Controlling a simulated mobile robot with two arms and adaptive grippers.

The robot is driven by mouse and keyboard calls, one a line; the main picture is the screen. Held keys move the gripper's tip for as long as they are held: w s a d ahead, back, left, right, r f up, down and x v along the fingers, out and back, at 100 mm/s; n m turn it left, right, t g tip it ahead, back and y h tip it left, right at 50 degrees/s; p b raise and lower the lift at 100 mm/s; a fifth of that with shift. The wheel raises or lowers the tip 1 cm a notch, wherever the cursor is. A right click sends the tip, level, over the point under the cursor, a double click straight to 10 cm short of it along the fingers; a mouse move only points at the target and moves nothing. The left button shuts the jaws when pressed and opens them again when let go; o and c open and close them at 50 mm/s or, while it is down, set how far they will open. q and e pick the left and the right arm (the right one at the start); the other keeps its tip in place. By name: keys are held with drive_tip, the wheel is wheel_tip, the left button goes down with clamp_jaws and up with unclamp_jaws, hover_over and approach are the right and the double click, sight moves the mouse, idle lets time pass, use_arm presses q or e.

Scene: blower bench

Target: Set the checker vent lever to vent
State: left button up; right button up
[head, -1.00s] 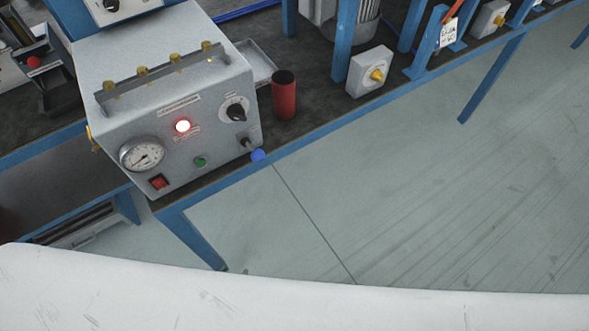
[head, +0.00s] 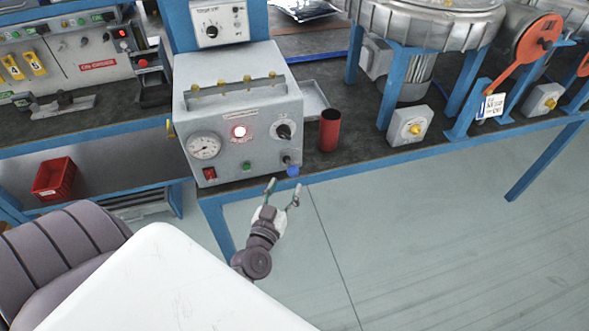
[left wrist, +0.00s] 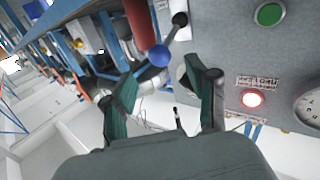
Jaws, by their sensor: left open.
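The checker (head: 238,110) is a grey box on the bench with a gauge, a lit red lamp (head: 240,132), a dark knob (head: 284,131) and a green button. Its vent lever ends in a blue ball (head: 293,171) and sticks out low on the right of the front, pointing down. The ball also shows in the left wrist view (left wrist: 160,55), with the lever rod running up and right to a dark pivot. My left gripper (head: 284,186) is open and empty just below and in front of the ball. In the wrist view the ball lies beyond the gap between its fingers.
A red cylinder (head: 329,131) stands right of the checker, near a shallow metal tray (head: 314,103). A grey box with a yellow knob (head: 409,125) is farther right. The blue bench edge (head: 350,170) runs below them. The floor in front is clear.

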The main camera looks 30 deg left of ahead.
sight(291, 176)
use_arm(q)
drive_tip(key=x, duration=0.6)
drive_tip(key=shift+w+a, duration=0.1)
drive_tip(key=shift+w, duration=0.2)
use_arm(e)
drive_tip(key=shift+s+d+r, duration=0.2)
drive_tip(key=shift+s+d, duration=0.55)
drive_tip(key=shift+s, duration=0.05)
use_arm(q)
drive_tip(key=c, duration=1)
clamp_jaws()
use_arm(e)
drive_tip(key=shift+w+a, duration=0.15)
drive_tip(key=shift+a, duration=0.2)
